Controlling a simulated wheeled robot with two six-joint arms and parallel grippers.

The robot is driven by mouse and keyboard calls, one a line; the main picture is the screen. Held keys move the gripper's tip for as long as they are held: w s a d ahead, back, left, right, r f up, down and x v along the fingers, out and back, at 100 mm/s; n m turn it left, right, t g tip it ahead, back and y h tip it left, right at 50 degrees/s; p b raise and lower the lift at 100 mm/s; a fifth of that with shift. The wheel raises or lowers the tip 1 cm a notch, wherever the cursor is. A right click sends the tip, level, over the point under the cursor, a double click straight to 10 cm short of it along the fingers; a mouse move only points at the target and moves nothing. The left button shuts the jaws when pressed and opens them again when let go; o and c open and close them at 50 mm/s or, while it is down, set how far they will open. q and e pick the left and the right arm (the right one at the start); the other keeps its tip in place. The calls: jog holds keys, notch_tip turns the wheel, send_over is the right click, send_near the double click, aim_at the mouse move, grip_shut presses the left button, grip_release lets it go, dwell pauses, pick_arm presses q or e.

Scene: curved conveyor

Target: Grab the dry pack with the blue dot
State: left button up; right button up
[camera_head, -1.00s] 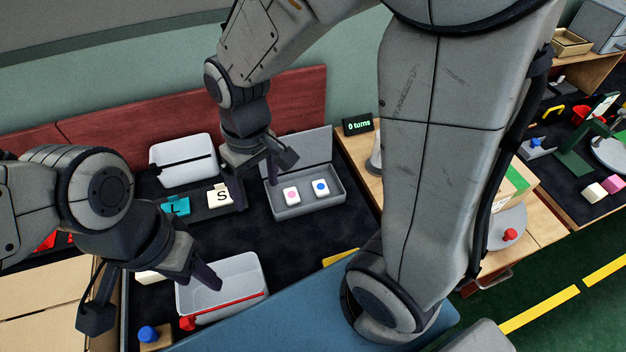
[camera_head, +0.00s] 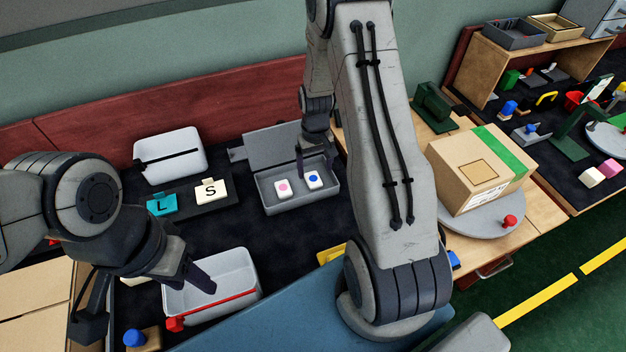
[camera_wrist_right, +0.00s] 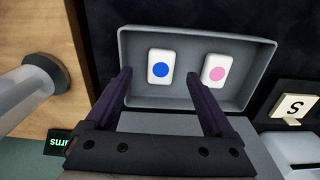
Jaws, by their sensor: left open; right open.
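The white pack with the blue dot (camera_head: 314,179) lies in the right part of an open grey box (camera_head: 284,207) in the head view. A white pack with a pink dot (camera_head: 283,187) lies to its left. In the right wrist view the blue-dot pack (camera_wrist_right: 161,68) sits just beyond and between the fingertips of my right gripper (camera_wrist_right: 160,76), and the pink-dot pack (camera_wrist_right: 215,70) is outside the fingers, to the right. My right gripper is open and empty above the box. My left gripper (camera_head: 150,298) is open and empty near a white bin with a red bar.
The white bin (camera_head: 236,268) stands at the front. Letter tiles L (camera_head: 161,204) and S (camera_head: 211,191) and a white case (camera_head: 170,155) are left of the box. A cardboard parcel (camera_head: 470,170) stands on a turntable at right. The box's raised lid (camera_head: 265,148) stands behind it.

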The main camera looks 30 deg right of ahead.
aim_at(314, 181)
notch_tip(314, 181, down, 4)
jog(key=shift+s+a+r+p, duration=0.1)
jog(key=shift+a+p, duration=0.05)
jog(key=shift+p, duration=0.25)
jog(key=shift+f, duration=0.6)
grip_shut()
jog(key=shift+r, duration=0.15)
